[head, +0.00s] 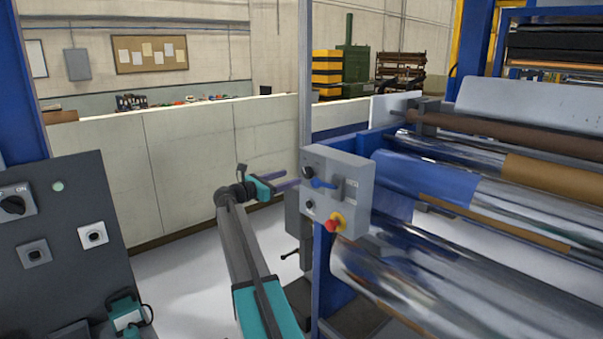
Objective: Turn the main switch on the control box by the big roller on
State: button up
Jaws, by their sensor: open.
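The grey control box (350,165) stands on a blue post at the left end of the big roller (440,285). Its front carries a blue handle (322,184), black knobs at its left side, and a red knob (333,224) on a yellow base. The blue handle looks like the main switch and lies roughly sideways; its on or off marking is too small to read. My gripper (293,178) is open and empty just left of the box, with its fingers pointing right towards it. I cannot tell whether it touches the box.
A dark cabinet (75,220) with its own black rotary switch (12,205), marked ON, stands at the left front. A low pale wall (200,165) runs behind my arm. Film rollers fill the right side. White floor shows between cabinet and wall.

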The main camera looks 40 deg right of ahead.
aim_at(305, 173)
jog(key=shift+s+d+p, duration=0.15)
jog(key=shift+d+p, duration=0.4)
jog(key=shift+d, duration=1.45)
jog(key=shift+s+d+p, duration=0.1)
jog(key=shift+d+p, duration=0.4)
jog(key=shift+d, duration=1.45)
jog(key=shift+a, duration=0.1)
jog(key=c, duration=1)
